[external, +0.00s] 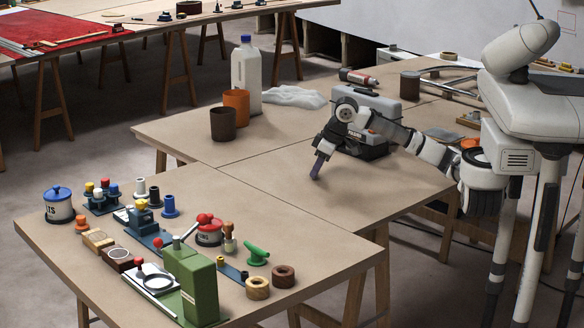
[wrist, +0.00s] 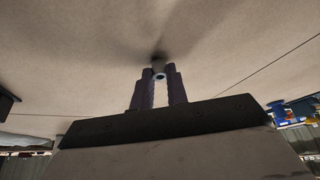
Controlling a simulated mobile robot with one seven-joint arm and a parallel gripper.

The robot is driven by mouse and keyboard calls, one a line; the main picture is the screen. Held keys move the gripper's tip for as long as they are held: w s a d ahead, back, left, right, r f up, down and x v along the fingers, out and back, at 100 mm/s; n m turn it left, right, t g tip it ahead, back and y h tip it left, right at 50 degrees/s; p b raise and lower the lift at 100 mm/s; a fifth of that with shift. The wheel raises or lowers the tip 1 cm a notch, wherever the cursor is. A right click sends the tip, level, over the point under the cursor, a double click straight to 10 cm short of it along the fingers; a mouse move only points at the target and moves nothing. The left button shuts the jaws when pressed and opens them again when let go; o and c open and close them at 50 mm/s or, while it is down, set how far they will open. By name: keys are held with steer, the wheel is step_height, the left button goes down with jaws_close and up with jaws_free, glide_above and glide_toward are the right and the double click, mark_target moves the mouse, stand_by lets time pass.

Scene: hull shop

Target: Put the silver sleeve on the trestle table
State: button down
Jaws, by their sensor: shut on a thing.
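My gripper (external: 317,174) points down over the bare middle of a trestle table (external: 270,160), its fingertips very close to the top. In the wrist view my gripper (wrist: 159,74) is shut on a small grey sleeve (wrist: 159,66), with a bluish end showing between the dark purple fingers. A dark shadow lies on the tabletop right by the sleeve. I cannot tell whether the sleeve touches the table. In the external view the fingers hide most of the sleeve.
An orange cup (external: 236,105), a brown cup (external: 223,124) and a white bottle (external: 246,75) stand at the left back. A grey toolbox (external: 372,105) stands behind my gripper. The front table holds a green press (external: 191,283) and several small parts. The tabletop around my gripper is clear.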

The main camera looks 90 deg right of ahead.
steer(key=shift+f, duration=0.1)
steer(key=c, duration=1.4)
jaws_free()
steer(key=v, duration=1.2)
